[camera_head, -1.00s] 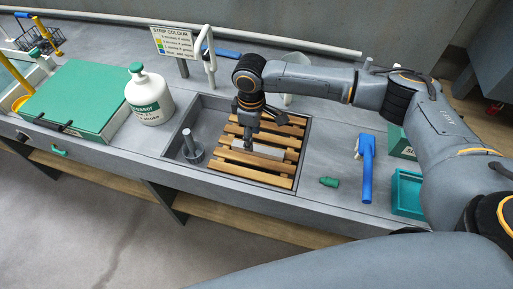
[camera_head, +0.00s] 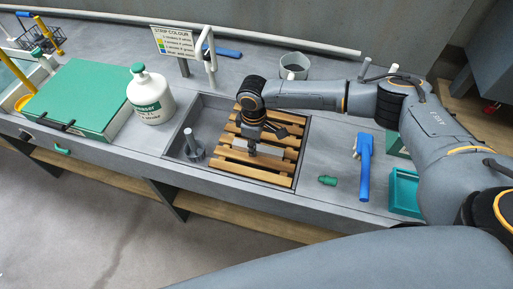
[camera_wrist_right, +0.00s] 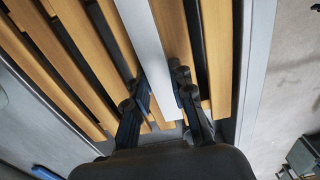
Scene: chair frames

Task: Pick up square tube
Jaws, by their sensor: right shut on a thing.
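The square tube (camera_head: 274,152) is a pale grey bar above the wooden slatted rack in the sunken basin. In the right wrist view the tube (camera_wrist_right: 146,38) runs lengthwise between the two dark fingers of the gripper (camera_wrist_right: 159,93), one finger on each side. My left gripper is not in view.
The wooden rack (camera_head: 262,176) sits in the basin beside a grey post on a round base (camera_head: 191,147). A white bottle (camera_head: 148,97) and green case (camera_head: 80,98) stand left. A green fitting (camera_head: 327,181), blue tool (camera_head: 365,155) and teal tray (camera_head: 404,194) lie right.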

